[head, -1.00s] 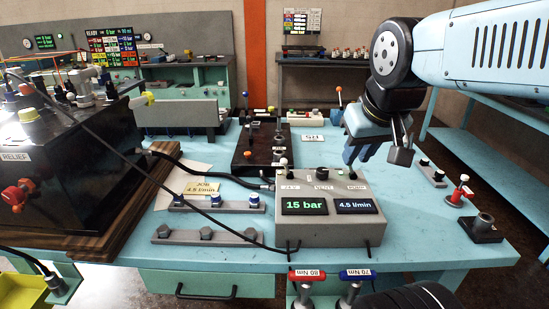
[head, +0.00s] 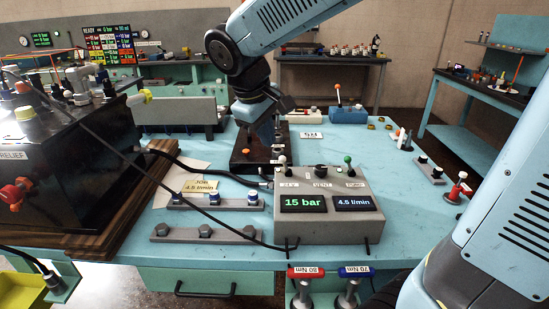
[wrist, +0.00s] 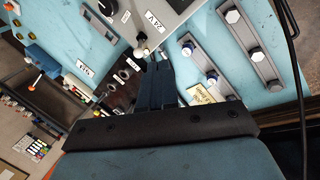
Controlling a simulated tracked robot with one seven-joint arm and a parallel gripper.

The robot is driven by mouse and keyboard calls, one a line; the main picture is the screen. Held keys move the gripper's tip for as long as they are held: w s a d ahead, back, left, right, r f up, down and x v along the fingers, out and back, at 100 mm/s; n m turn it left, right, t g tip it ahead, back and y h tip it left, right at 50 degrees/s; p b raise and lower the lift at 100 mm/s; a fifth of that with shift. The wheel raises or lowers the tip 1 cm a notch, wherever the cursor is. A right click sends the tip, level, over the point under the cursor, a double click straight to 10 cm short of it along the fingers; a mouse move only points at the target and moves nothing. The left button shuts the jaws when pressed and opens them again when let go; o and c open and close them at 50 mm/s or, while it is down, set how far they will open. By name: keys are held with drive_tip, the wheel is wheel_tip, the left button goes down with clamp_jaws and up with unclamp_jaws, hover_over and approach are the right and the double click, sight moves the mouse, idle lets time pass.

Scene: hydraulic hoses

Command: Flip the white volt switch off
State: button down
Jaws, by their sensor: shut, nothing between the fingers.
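The white-tipped switch (head: 282,160) stands by the 24 V label at the left rear of the grey control box (head: 324,231). In the wrist view its white tip (wrist: 141,37) shows beside the 24 V label, just beyond my fingertips. My gripper (head: 266,139) is shut and empty. In the head view it points down behind and slightly left of the switch, over the dark block. In the wrist view its fingers (wrist: 158,62) are together near the switch; I cannot tell whether they touch it. The box's displays read 15 bar and 4.5 l/min.
A black VENT knob (head: 320,171) and a green-tipped lever (head: 348,160) share the box top. The dark block (head: 249,160) lies behind the box. A black hose (head: 205,171) runs in from the left. The bench right of the box is mostly clear.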

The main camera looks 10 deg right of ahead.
sight(284, 164)
drive_tip(key=shift+w+a+f+n, duration=0.2)
drive_tip(key=shift+w+a+n, duration=0.1)
drive_tip(key=shift+a, duration=0.45)
drive_tip(key=shift+w+a+f+n, duration=0.2)
drive_tip(key=shift+w+a, duration=0.05)
drive_tip(key=shift+a, duration=0.45)
drive_tip(key=shift+w+d+f, duration=0.9)
drive_tip(key=shift+d+f, duration=0.05)
drive_tip(key=shift+f, duration=0.6)
drive_tip(key=shift+w+d+f, duration=0.9)
drive_tip(key=shift+d+f, duration=0.1)
drive_tip(key=shift+f, duration=0.5)
drive_tip(key=shift+w+d+f, duration=0.9)
drive_tip(key=shift+d+f, duration=0.05)
drive_tip(key=shift+f, duration=0.6)
drive_tip(key=shift+a, duration=0.15)
